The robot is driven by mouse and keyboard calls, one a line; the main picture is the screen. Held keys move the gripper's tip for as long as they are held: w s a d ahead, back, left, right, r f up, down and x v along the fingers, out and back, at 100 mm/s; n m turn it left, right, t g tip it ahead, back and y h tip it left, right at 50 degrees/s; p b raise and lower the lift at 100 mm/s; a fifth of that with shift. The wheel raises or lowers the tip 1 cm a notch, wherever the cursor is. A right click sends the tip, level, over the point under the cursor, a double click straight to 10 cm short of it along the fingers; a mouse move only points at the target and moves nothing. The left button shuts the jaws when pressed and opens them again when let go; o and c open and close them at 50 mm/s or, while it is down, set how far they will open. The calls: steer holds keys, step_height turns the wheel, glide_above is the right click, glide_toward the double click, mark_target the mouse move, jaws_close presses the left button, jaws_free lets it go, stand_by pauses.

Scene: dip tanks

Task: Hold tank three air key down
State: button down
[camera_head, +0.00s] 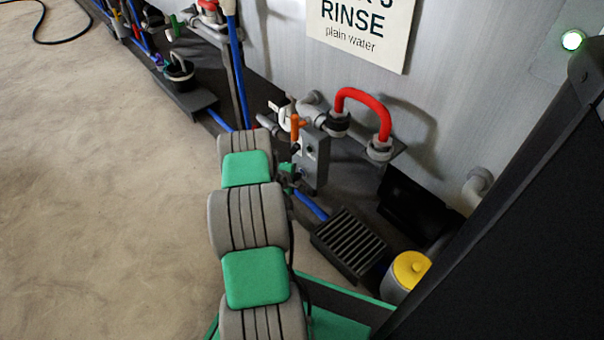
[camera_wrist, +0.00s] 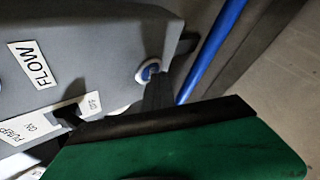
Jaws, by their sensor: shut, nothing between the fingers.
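The control box (camera_wrist: 95,45) fills the upper left of the wrist view, with FLOW, PUMP ON and small AIR labels (camera_wrist: 93,101). A round blue key in a white ring (camera_wrist: 148,71) sits near its right edge. A pale round part (camera_wrist: 118,110) beside the AIR label is mostly hidden by my gripper. My gripper (camera_wrist: 158,92) is shut and empty, its dark tip close below the blue key; I cannot tell whether it touches. In the head view the box (camera_head: 313,160) stands below the RINSE sign (camera_head: 360,22), and my arm hides much of the gripper there.
A red hose loop (camera_head: 365,100) and an orange handle (camera_head: 295,127) stand close to the box. A dark grate (camera_head: 348,245) and a yellow-topped container (camera_head: 409,270) are at lower right. A blue hose (camera_wrist: 212,50) runs beside the box. Open floor (camera_head: 90,180) is at left.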

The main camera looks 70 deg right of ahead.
stand_by(0.8)
steer(key=shift+w+a, duration=0.35)
steer(key=shift+a, duration=0.35)
steer(key=a, duration=0.1)
steer(key=w+a+p, duration=0.1)
steer(key=a, duration=0.1)
steer(key=w+a, duration=0.1)
steer(key=shift+w+a, duration=0.2)
steer(key=shift+a, duration=0.05)
steer(key=shift+r, duration=0.1)
